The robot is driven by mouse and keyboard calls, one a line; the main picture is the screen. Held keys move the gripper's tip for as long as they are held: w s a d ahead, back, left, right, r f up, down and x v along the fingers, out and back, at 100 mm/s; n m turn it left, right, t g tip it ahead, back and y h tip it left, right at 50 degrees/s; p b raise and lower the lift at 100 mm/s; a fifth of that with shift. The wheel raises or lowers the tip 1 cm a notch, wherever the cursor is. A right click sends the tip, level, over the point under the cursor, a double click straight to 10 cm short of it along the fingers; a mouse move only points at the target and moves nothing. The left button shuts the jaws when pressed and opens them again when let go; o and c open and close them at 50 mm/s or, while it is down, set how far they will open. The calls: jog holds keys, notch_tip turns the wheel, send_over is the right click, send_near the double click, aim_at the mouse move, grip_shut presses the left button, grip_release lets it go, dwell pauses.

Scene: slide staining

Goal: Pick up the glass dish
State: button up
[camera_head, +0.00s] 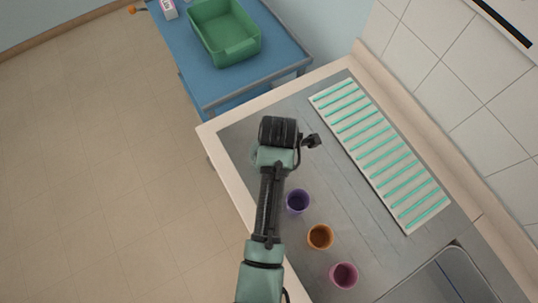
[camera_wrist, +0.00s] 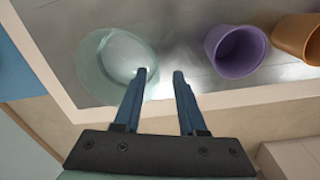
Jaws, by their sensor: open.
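The glass dish (camera_wrist: 104,62) is a round, clear, pale-green vessel on the grey metal worktop, near its pale front edge, at the upper left of the wrist view. My gripper (camera_wrist: 160,74) is open, with a gap between its two fingers. The left fingertip overlaps the dish's right rim in the picture; the right fingertip is outside the dish. I cannot tell whether the finger touches the glass. Nothing is held. In the head view my wrist covers the fingers and most or all of the dish.
A purple cup (camera_head: 297,201), an orange cup (camera_head: 320,237) and a pink cup (camera_head: 344,275) stand in a row by the front edge. A white rack with green bars (camera_head: 422,212) lies behind, near the tiled wall. A sink (camera_head: 455,250) is lower right. A blue cart (camera_head: 200,80) holds a green bin (camera_head: 240,50).

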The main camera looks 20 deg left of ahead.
jog(key=shift+w+a+f, duration=0.1)
jog(key=shift+f, duration=0.7)
jog(key=shift+w+a+f, duration=0.1)
jog(key=shift+f, duration=0.65)
grip_shut()
